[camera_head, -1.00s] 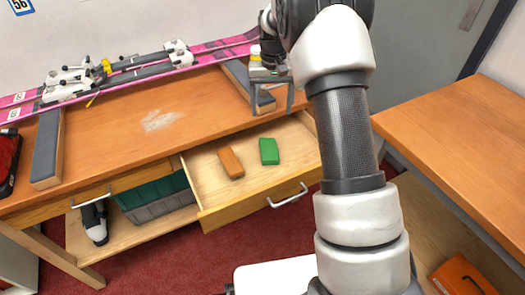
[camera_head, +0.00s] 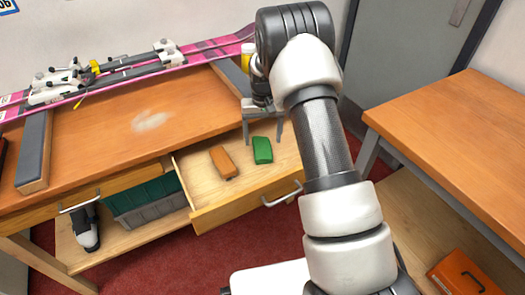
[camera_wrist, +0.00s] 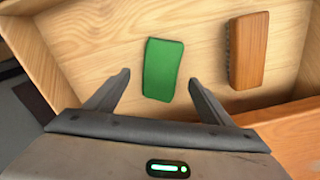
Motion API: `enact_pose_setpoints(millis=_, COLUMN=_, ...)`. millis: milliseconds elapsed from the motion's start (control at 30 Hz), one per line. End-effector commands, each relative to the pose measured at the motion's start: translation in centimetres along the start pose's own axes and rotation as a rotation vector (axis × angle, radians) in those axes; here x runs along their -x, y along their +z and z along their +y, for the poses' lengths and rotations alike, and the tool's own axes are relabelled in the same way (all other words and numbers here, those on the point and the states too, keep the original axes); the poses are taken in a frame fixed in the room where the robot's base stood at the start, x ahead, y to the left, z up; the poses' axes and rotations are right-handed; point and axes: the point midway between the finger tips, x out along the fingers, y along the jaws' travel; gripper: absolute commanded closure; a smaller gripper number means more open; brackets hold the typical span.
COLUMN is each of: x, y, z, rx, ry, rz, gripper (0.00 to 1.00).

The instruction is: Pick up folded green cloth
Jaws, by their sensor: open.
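The folded green cloth (camera_head: 262,150) lies flat in the open drawer (camera_head: 213,217), right of a wooden-backed brush. In the wrist view the green cloth (camera_wrist: 162,69) lies ahead of and between the two fingers, with bare drawer floor on both sides. My gripper (camera_head: 263,134) is open and empty, above the drawer by the cloth. It also shows in the wrist view (camera_wrist: 158,80), its fingers spread wider than the cloth. The fingers do not appear to touch the cloth.
The brush (camera_head: 223,162) lies close beside the cloth; it also shows in the wrist view (camera_wrist: 248,50). Drawer walls stand around both. Pink skis (camera_head: 215,47) lie across the bench (camera_head: 100,145). A second table (camera_head: 460,150) stands at right, with an orange case (camera_head: 463,275) below it.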

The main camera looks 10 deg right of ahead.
Motion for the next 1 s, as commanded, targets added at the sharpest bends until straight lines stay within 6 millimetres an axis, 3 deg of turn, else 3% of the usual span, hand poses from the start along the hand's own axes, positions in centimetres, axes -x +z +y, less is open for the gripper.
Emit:
enact_pose_setpoints(millis=200, x=-3.6, y=0.1, z=-0.1, rx=0.000, ry=0.000, rz=-0.003, gripper=0.25)
enact_pose_setpoints(millis=467, x=-4.2, y=0.1, z=-0.1, rx=0.000, ry=0.000, rz=0.000, gripper=0.25)
enact_pose_setpoints(millis=500, x=-4.2, y=0.1, z=-0.1, rx=0.000, ry=0.000, rz=0.000, gripper=0.27)
enact_pose_setpoints(millis=700, x=-4.2, y=0.1, z=-0.1, rx=0.000, ry=0.000, rz=0.000, gripper=0.60)
enact_pose_setpoints(millis=800, x=-4.2, y=0.1, z=-0.1, rx=0.000, ry=0.000, rz=0.000, gripper=0.73)
enact_pose_setpoints(millis=1000, x=-4.0, y=0.0, z=-0.1, rx=0.000, ry=0.000, rz=0.000, gripper=0.73)
